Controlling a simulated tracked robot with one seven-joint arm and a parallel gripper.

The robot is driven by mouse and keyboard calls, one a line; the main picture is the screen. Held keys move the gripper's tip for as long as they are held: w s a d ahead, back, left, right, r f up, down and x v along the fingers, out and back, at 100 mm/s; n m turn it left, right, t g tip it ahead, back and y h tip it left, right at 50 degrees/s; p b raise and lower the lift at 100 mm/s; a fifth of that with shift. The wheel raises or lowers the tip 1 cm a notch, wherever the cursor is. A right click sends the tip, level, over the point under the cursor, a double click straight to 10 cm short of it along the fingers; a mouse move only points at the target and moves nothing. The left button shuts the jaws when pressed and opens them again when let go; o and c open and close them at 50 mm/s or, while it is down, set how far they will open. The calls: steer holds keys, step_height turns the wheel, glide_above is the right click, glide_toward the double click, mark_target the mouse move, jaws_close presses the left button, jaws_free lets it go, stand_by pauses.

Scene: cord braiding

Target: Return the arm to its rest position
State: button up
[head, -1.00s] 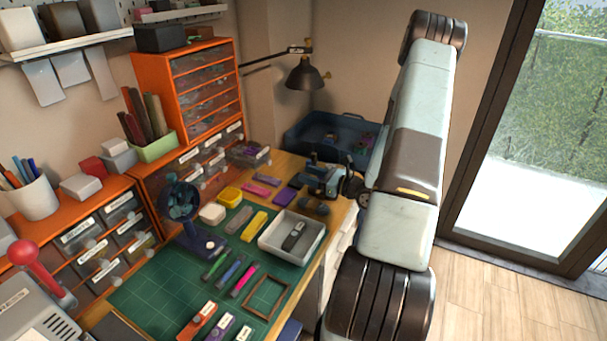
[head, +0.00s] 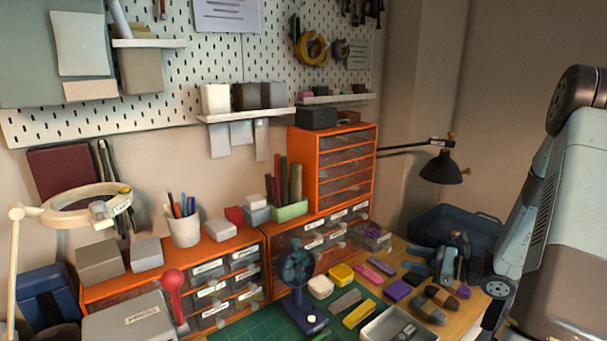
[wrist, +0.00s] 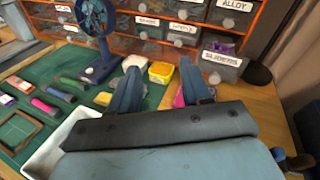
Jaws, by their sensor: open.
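My gripper (head: 437,262) hangs over the far right part of the workbench in the head view, at the end of my arm, which fills the right edge. In the wrist view my gripper (wrist: 160,68) shows two blue fingers spread apart with nothing between them. A yellow box (wrist: 161,72) and a pink item (wrist: 180,97) show beyond and beside the fingers. Part of the bench is hidden behind the dark palm.
A blue fan (head: 296,268) stands on the green mat (head: 255,327). Orange drawer units (head: 332,133) line the wall, with a black lamp (head: 440,168) at right. A dark blue bin (head: 480,228) is behind my gripper.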

steer(key=s+a+r+n+g+h, duration=0.5)
steer(key=s+a+r+n+g, duration=0.4)
steer(key=s+a+r+n, duration=0.3)
steer(key=s+d+r+n+t+h, duration=0.2)
steer(key=s+r+n+h, duration=0.2)
steer(key=s+r+n, duration=0.1)
steer(key=s+d+r+n+t+h, duration=0.2)
steer(key=s+r+n+t+h, duration=0.1)
steer(key=s+r, duration=0.5)
steer(key=shift+s+r+n+h, duration=0.25)
steer(key=shift+s+n+h, duration=0.1)
steer(key=shift+n+h, duration=0.6)
